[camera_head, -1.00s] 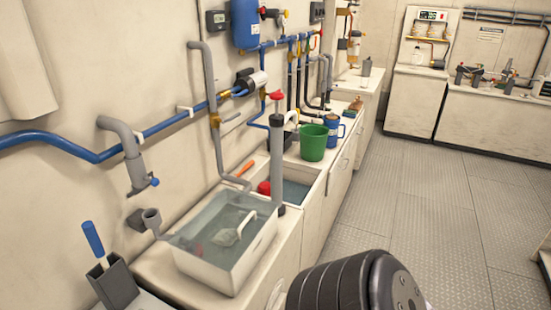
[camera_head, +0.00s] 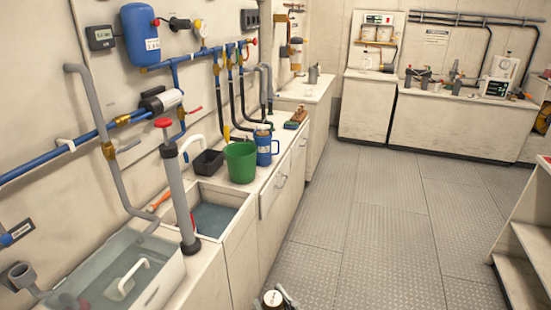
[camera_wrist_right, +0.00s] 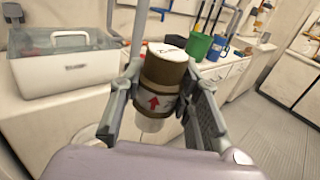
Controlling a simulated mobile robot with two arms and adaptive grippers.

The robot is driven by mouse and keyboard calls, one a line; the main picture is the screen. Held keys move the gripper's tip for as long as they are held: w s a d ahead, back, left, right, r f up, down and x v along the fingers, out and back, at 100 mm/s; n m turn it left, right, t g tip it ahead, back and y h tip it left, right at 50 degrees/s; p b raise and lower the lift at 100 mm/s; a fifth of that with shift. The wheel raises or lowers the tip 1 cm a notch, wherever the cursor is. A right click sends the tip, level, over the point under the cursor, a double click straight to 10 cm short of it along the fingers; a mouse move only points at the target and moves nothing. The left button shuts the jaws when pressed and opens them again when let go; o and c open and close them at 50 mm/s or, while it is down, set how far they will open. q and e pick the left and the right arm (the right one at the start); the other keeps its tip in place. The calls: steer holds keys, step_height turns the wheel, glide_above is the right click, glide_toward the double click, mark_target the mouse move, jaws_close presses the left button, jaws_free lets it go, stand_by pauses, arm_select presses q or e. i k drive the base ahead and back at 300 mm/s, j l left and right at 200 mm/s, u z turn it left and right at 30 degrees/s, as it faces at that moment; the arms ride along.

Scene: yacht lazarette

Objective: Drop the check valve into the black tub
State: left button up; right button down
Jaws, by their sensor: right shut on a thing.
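The check valve (camera_wrist_right: 165,68) is a brownish cylinder with a white top and a red arrow on a pale band. It stands roughly upright between the fingers of my right gripper (camera_wrist_right: 163,92), which is shut on it. In the head view the valve's top (camera_head: 272,298) and the right gripper (camera_head: 279,299) show at the bottom edge. The black tub (camera_head: 208,163) sits on the counter behind the sink, left of the green bucket; it is well beyond the gripper. My left gripper is not in view.
A green bucket (camera_head: 240,162) and a blue mug (camera_head: 264,150) stand beside the tub. In front are a sink (camera_head: 216,218), a grey upright pump with a red top (camera_head: 178,190) and a water-filled clear bin (camera_head: 170,272). The floor (camera_head: 360,225) right of the counter is clear.

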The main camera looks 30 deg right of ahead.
mark_target(211, 172)
steer(key=l, duration=0.6)
steer(key=i+l+z, duration=0.15)
steer(key=l, duration=0.5)
steer(key=i+u, duration=0.15)
steer(key=u, duration=0.2)
steer(key=i+u, duration=0.15)
steer(key=u, duration=0.25)
steer(key=i+l+u, duration=0.15)
steer(key=u, duration=0.2)
steer(key=i+l+u, duration=0.1)
steer(key=i+l, duration=0.35)
steer(key=i+l+u, duration=0.15)
steer(key=i+l, duration=0.25)
steer(key=l, duration=0.2)
